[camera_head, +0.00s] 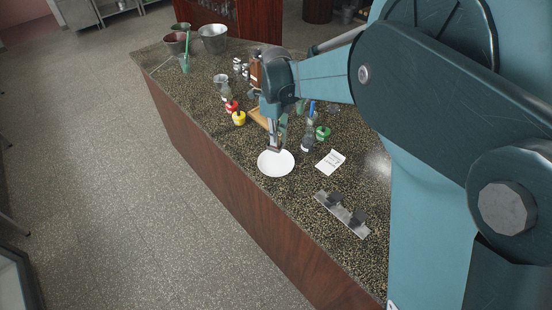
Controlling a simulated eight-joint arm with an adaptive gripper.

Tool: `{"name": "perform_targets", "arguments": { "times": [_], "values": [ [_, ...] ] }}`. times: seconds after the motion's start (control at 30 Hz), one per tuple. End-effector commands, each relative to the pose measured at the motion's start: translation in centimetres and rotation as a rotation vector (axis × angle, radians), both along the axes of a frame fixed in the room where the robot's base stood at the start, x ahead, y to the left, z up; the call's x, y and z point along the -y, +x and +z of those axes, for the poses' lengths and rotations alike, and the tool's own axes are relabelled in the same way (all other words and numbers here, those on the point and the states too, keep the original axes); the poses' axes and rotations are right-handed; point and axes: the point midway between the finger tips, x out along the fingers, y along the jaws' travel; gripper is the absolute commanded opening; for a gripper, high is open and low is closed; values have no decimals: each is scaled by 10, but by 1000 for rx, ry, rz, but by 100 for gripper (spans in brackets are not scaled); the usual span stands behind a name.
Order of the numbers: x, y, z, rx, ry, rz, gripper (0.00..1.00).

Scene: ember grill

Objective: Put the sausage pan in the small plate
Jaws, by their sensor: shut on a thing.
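The small plate (276,166) is white, round and lies flat on the speckled counter near its left edge. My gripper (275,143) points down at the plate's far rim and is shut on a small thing. The held thing is mostly hidden and too small to identify, so I cannot tell if it is the sausage pan. I also cannot tell whether it touches the plate. No pan shows clearly elsewhere.
Red (231,106), yellow (239,118) and green (322,132) items, a clear bottle (307,138) and a tan board (258,116) crowd around my gripper. A white paper (330,160) and a metal strip with dark clamps (342,215) lie nearer. Metal buckets (213,39) stand at the far end.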

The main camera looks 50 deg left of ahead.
Motion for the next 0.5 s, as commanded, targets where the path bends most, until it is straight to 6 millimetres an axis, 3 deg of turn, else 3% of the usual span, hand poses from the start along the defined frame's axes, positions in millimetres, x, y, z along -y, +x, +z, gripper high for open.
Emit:
{"name": "perform_targets", "arguments": {
  "times": [0.3, 0.5],
  "values": [
    [0, 0, -41, 0, 0, 0, 0],
    [0, 0, -56, 0, 0, 0, 0]
  ]
}}
